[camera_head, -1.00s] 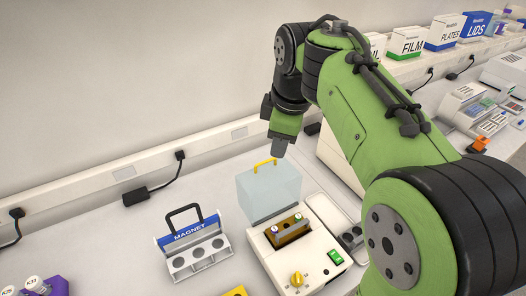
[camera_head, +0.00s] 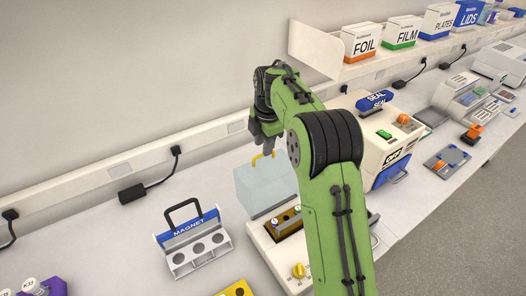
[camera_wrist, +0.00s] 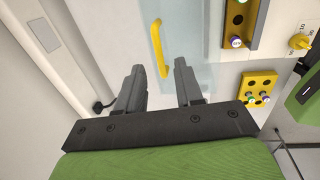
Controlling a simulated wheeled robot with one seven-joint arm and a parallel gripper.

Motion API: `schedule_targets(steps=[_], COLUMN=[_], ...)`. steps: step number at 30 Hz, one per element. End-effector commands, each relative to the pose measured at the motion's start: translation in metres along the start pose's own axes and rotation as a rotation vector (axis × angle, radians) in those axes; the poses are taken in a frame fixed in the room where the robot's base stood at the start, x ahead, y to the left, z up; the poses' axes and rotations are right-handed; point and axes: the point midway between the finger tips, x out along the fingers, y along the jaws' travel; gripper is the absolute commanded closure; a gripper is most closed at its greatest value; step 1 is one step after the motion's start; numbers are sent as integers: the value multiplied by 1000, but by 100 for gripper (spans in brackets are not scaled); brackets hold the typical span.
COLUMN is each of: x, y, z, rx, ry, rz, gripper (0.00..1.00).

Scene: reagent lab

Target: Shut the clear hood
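The clear hood (camera_head: 262,188) stands raised at the back of the white heater device (camera_head: 262,238), with a yellow handle (camera_head: 262,160) at its top edge. The handle also shows in the wrist view (camera_wrist: 160,48), just beyond my fingertips. My gripper (camera_wrist: 160,68) is open, its two dark fingers apart with nothing between them. In the head view my gripper (camera_head: 268,147) is close to the handle, partly hidden by its own wrist. The device's brown block (camera_head: 284,224) holds small vials and lies uncovered. My arm hides the device's right side.
A blue and white magnet rack (camera_head: 192,243) with a black handle stands left of the device. A seal machine (camera_head: 385,150) stands to the right. A yellow rack (camera_head: 238,289) sits at the front. A white wall trunking runs behind the bench.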

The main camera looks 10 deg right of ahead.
Motion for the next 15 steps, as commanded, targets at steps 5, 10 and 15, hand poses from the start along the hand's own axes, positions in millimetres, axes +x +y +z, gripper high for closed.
schedule_targets(steps=[5,10,15], x=[25,28,28], y=[0,0,0], z=[0,0,0], rx=[0,0,0], ry=[1,0,0], rz=[-1,2,2], gripper=[64,64,70])
